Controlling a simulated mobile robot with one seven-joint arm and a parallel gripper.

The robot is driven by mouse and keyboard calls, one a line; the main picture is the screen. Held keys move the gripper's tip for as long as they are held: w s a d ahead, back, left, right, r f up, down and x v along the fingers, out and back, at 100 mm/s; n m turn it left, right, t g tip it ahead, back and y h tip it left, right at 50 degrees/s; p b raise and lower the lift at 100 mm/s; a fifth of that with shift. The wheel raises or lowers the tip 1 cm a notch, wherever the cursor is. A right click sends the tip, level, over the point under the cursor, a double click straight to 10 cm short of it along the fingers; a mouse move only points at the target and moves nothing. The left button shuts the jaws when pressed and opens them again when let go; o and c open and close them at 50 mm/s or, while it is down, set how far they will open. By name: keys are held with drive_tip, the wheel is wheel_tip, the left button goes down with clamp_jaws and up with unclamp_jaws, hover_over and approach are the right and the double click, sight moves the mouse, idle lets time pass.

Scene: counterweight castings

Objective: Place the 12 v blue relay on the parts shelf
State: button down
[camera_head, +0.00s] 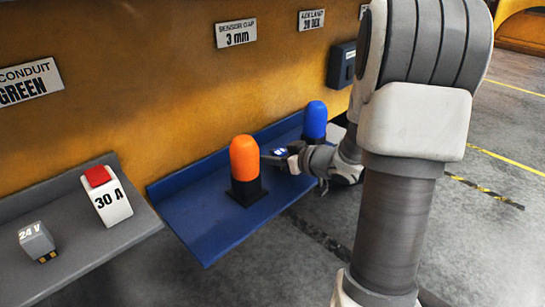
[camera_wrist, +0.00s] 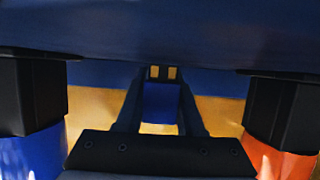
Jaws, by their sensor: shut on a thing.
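My gripper (camera_head: 277,159) is over the blue shelf (camera_head: 215,224), between an orange beacon and a blue beacon. In the wrist view my gripper (camera_wrist: 162,82) is shut on a small blue relay (camera_wrist: 161,103) with a dark end and gold contacts. The relay also shows in the head view (camera_head: 281,151), small and partly hidden by my gripper; its marking is too small to read. Whether it touches the shelf cannot be told. No label naming the parts shelf is visible.
The orange beacon (camera_head: 244,160) and blue beacon (camera_head: 315,121) stand close on either side of my gripper. A grey shelf (camera_head: 95,254) at left holds a grey 24 V relay (camera_head: 37,241) and a white 30 A part with red top (camera_head: 107,200). The blue shelf's near-left end is bare.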

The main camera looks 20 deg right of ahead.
drive_tip(key=shift+f, duration=0.15)
drive_tip(key=c, duration=0.5)
unclamp_jaws()
drive_tip(key=shift+r, duration=0.3)
drive_tip(key=p+v, duration=0.1)
drive_tip(key=v, duration=1.1)
